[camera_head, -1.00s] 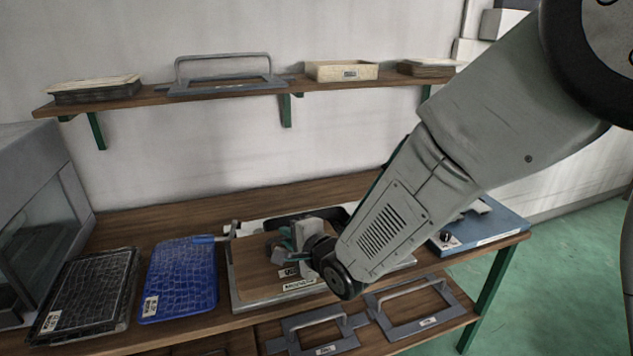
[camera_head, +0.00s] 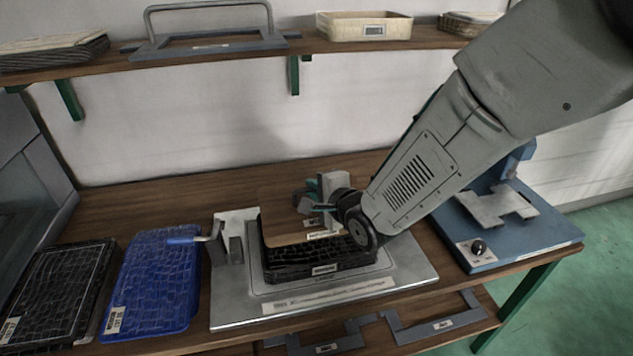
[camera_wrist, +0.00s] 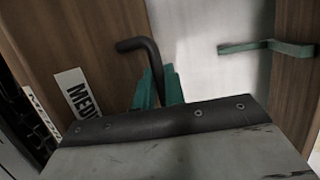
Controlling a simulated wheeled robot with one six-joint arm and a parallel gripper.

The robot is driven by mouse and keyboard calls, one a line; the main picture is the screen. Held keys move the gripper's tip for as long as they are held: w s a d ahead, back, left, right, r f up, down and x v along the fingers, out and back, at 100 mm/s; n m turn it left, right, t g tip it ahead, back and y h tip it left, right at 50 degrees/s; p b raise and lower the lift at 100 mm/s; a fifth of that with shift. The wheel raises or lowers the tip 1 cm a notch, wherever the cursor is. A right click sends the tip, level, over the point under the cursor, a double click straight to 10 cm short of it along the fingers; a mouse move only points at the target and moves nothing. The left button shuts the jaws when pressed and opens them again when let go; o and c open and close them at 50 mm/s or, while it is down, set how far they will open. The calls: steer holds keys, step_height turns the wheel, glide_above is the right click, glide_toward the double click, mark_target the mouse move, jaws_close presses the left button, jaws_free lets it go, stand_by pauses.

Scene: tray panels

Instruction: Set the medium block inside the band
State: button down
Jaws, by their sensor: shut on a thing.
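The medium block is a brown wooden panel (camera_head: 282,226) with a white label on its near edge. In the wrist view it shows as brown wood (camera_wrist: 60,35) with a label partly reading "MEDI" and a dark bent handle. My gripper (camera_head: 318,188), with teal fingers, is shut on the block at its handle. Its fingers also show in the wrist view (camera_wrist: 155,92). The band seems to be the black textured frame (camera_head: 315,274) on a grey metal plate (camera_head: 408,262). The block lies over the band's opening and hides it; I cannot tell whether they touch.
A blue textured tray (camera_head: 155,285) and a black tray (camera_head: 55,290) lie to the left. A metal bracket with a blue handle (camera_head: 225,248) stands by the band's left side. A blue device (camera_head: 520,230) stands right. The wall shelf (camera_head: 225,52) holds trays and a handled frame.

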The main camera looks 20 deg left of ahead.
mark_target(315, 211)
steer(key=shift+f, duration=4.45)
steer(key=shift+r, duration=0.1)
steer(key=shift+r, duration=1.15)
steer(key=shift+s+d, duration=0.15)
steer(key=shift+f, duration=0.2)
steer(key=shift+f, duration=0.4)
steer(key=shift+f, duration=0.35)
steer(key=shift+f, duration=0.25)
